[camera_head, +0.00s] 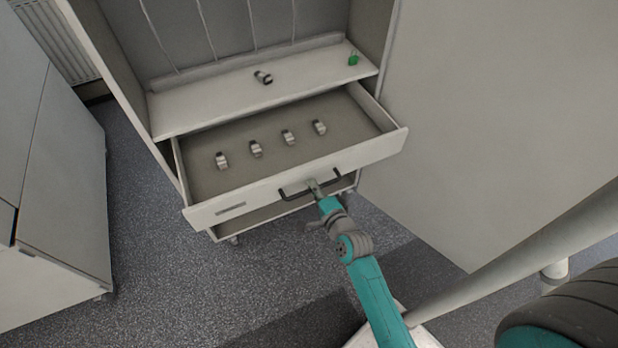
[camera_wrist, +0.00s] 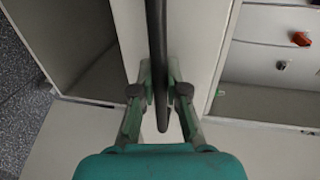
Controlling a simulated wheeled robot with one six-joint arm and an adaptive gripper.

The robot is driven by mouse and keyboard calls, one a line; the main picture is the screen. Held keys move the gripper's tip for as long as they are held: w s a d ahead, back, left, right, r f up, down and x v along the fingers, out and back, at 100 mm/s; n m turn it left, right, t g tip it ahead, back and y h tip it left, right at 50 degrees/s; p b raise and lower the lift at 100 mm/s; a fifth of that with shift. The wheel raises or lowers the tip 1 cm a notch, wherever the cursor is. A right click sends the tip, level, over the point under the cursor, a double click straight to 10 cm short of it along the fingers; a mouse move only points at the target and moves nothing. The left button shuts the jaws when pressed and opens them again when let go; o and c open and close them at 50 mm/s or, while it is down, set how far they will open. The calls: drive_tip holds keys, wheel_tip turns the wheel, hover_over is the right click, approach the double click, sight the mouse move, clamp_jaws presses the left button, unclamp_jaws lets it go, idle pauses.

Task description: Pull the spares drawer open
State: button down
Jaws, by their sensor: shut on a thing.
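The spares drawer (camera_head: 230,207) stands pulled out from the cabinet, with its inside showing. Several small metallic clips (camera_head: 255,149) sit in a row on its floor. A dark bar handle (camera_head: 295,194) is on its front, to the right of a small label. My gripper (camera_head: 314,185) is at the handle, shut on it near its middle. In the wrist view the dark handle bar (camera_wrist: 156,40) runs between the two fingers of my gripper (camera_wrist: 160,90). The exact finger contact is small and partly hidden in the head view.
The shelf (camera_head: 210,101) above the drawer holds a dark-and-light small part (camera_head: 263,77) and a green piece (camera_head: 353,58). A large pale panel (camera_head: 490,90) stands at the right. A grey cabinet (camera_head: 60,180) is at the left. Speckled floor (camera_head: 150,260) lies open in front.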

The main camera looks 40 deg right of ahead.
drive_tip(key=shift+s+a, duration=0.15)
drive_tip(key=shift+s, duration=0.35)
drive_tip(key=c, duration=1.2)
unclamp_jaws()
drive_tip(key=v, duration=1.2)
